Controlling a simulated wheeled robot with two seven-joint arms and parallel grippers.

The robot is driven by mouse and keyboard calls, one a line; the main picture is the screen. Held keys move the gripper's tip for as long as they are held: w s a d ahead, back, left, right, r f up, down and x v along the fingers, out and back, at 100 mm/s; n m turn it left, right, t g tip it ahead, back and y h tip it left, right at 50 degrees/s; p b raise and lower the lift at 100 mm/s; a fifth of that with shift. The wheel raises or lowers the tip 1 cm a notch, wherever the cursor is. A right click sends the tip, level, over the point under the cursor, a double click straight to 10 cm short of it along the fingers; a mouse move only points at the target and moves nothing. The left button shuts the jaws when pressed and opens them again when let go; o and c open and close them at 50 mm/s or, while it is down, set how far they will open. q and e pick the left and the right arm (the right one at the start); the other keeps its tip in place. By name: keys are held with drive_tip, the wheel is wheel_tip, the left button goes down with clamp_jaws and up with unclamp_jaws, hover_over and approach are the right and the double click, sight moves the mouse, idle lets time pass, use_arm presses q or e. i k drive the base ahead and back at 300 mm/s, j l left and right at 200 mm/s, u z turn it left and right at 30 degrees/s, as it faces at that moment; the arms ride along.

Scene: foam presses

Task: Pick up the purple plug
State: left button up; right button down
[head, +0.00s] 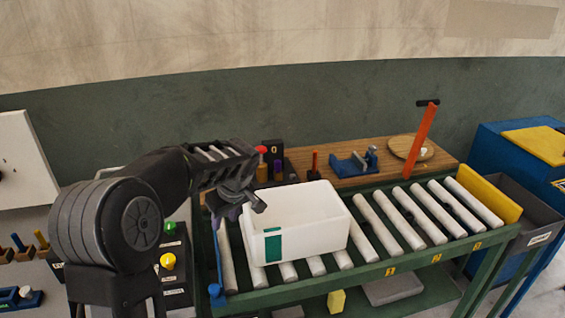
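My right gripper is out of view.
The white bin (306,237) stands on the rollers. A blue clamp (352,163) and an orange lever (422,132) are on the wooden board (385,178). A yellow plate (488,194) closes the rollers' right end.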

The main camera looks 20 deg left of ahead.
sight(278, 164)
drive_tip(key=i, duration=1.3)
